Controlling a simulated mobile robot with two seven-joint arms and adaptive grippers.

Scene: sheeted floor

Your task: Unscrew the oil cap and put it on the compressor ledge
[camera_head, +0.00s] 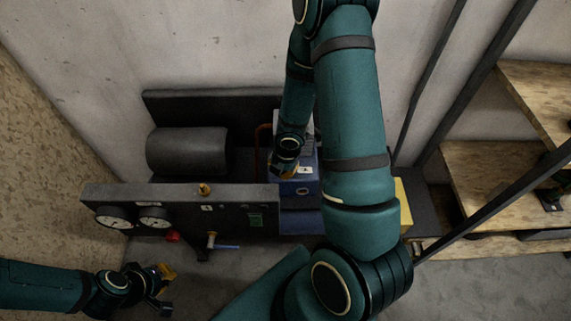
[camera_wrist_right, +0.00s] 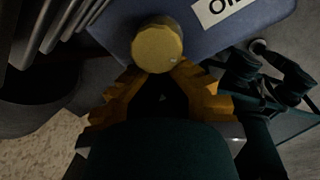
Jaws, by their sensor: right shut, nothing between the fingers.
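The oil cap (camera_wrist_right: 157,45) is a round, dull yellow cap on a blue block (camera_wrist_right: 205,50) with a white label, partly cut off, that starts "OI". It sits just beyond the fingertips of my right gripper (camera_wrist_right: 160,75), and I cannot tell whether they touch it. My right gripper is shut with nothing held. In the head view my right gripper (camera_head: 283,168) is over the left part of the blue block (camera_head: 302,188), and the cap is not distinct there. My left gripper (camera_head: 165,288) is open and empty at lower left, in front of the gauge panel.
The grey panel (camera_head: 180,205) carries two gauges, a small yellow fitting (camera_head: 205,189) on its top edge, a red knob (camera_head: 173,236) and a blue-handled valve (camera_head: 225,247). A dark tank (camera_head: 187,151) stands behind. Wooden shelves (camera_head: 500,175) are at right. My right arm hides much of the middle.

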